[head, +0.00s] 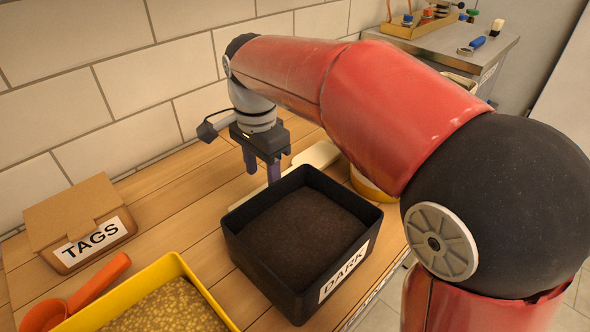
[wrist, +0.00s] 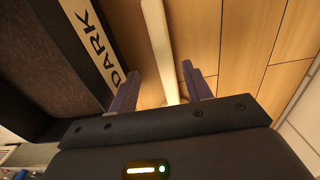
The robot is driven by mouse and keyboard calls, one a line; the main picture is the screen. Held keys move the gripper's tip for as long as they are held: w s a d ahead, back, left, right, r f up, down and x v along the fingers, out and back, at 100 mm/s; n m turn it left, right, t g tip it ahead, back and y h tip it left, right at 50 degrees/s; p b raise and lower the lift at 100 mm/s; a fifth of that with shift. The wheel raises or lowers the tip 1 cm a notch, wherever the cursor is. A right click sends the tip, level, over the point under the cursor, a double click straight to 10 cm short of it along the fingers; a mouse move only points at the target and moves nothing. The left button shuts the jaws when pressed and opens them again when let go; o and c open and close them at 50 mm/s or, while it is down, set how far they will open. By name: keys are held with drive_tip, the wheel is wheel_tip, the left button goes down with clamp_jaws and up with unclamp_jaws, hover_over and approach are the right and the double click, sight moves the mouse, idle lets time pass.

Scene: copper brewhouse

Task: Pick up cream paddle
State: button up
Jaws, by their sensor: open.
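The cream paddle (head: 317,154) lies on the wooden table behind the black DARK bin (head: 237,247). In the head view its middle is partly hidden by my gripper and the bin. In the wrist view a long cream part of the paddle (wrist: 157,40) runs from the top edge down between my fingers. My gripper (head: 262,178) points down just behind the bin, over the paddle. It is open, with one finger on each side of the paddle in the wrist view (wrist: 160,72). Gaps show on both sides, and I cannot tell the remaining height.
The DARK bin, filled with dark grain, stands close beside my fingers. A TAGS box (head: 78,218), an orange scoop (head: 92,288) and a yellow tray (head: 190,272) of pale grain are at left. A yellow container (head: 366,187) is partly hidden by my arm. Bare tabletop lies along the wall.

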sight(263, 186)
drive_tip(key=f, duration=0.5)
drive_tip(key=shift+w+a, duration=0.15)
drive_tip(key=shift+w, duration=0.2)
drive_tip(key=shift+r, duration=0.1)
drive_tip(key=c, duration=1.1)
drive_tip(key=shift+o, duration=0.2)
drive_tip(key=shift+r, duration=0.5)
drive_tip(key=shift+w+r, duration=0.1)
drive_tip(key=shift+w, duration=0.3)
drive_tip(key=w, duration=0.2)
drive_tip(key=shift+w+a, duration=0.3)
drive_tip(key=shift+w, duration=0.1)
drive_tip(key=shift+w+a+r, duration=0.1)
drive_tip(key=shift+w+r, duration=0.25)
drive_tip(key=shift+r, duration=0.35)
wheel_tip(263, 186, up, 12)
drive_tip(key=p, duration=0.1)
drive_tip(key=shift+s+r, duration=0.15)
drive_tip(key=shift+r, duration=0.05)
